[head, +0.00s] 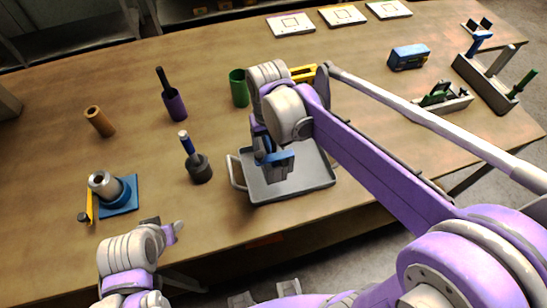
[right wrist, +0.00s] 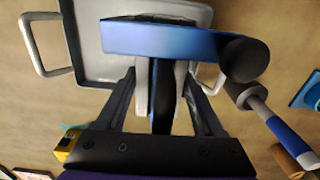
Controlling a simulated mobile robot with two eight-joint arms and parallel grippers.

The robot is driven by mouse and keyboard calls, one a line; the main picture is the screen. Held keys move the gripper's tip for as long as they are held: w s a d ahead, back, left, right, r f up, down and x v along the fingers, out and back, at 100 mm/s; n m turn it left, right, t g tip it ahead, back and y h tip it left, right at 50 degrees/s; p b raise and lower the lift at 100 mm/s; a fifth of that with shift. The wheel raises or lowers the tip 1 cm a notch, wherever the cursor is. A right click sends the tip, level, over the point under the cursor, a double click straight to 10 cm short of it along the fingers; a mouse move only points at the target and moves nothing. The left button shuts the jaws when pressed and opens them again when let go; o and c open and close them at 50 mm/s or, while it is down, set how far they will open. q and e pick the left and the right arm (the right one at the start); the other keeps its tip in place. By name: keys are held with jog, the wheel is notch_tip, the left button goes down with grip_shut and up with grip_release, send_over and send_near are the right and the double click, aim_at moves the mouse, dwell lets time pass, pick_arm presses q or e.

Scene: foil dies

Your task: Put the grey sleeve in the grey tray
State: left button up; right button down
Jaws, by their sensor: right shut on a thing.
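A dark grey sleeve (head: 200,170) stands on the table left of the grey tray, with a blue-and-grey handle (head: 187,143) standing in it. In the right wrist view the sleeve (right wrist: 245,60) is at the right, beside the held thing. The shallow grey tray (head: 318,174) has a handle loop at its left; it also shows in the right wrist view (right wrist: 86,50). My right gripper (head: 270,172) is over the tray, shut on a blue T-shaped thing (right wrist: 170,38) whose crossbar extends beyond the fingers. My left gripper (head: 165,230) is at the front edge; its opening is unclear.
A silver cylinder on a blue base (head: 104,187), an orange sleeve (head: 100,121), a purple sleeve (head: 175,104) and a green sleeve (head: 239,88) stand around. A tool rack (head: 482,85) is at the right. My right arm hides part of the table right of the tray.

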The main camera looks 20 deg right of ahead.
aim_at(269, 140)
jog(key=shift+f, duration=3.2)
grip_release()
jog(key=shift+r, duration=0.1)
notch_tip(269, 140, up, 11)
jog(key=shift+f+p, duration=0.1)
jog(key=shift+p, duration=0.2)
jog(key=shift+r, duration=0.35)
jog(key=shift+s+d+r, duration=0.1)
jog(key=shift+s+d, duration=0.05)
jog(key=shift+s, duration=0.05)
jog(key=s+d+f+t, duration=0.1)
jog(key=s, duration=0.1)
jog(key=s+d+f+t, duration=0.1)
jog(key=s, duration=0.1)
jog(key=s+d+f+t, duration=0.1)
jog(key=s+d+f, duration=0.1)
jog(key=s, duration=0.1)
jog(key=shift+s, duration=0.1)
jog(key=s+f+t, duration=0.1)
jog(key=s+d+f+t, duration=0.1)
jog(key=s+f, duration=0.1)
jog(key=s+d+f, duration=0.1)
jog(key=s, duration=0.1)
jog(key=shift+d+f+t, duration=0.2)
jog(key=shift+f+t, duration=0.2)
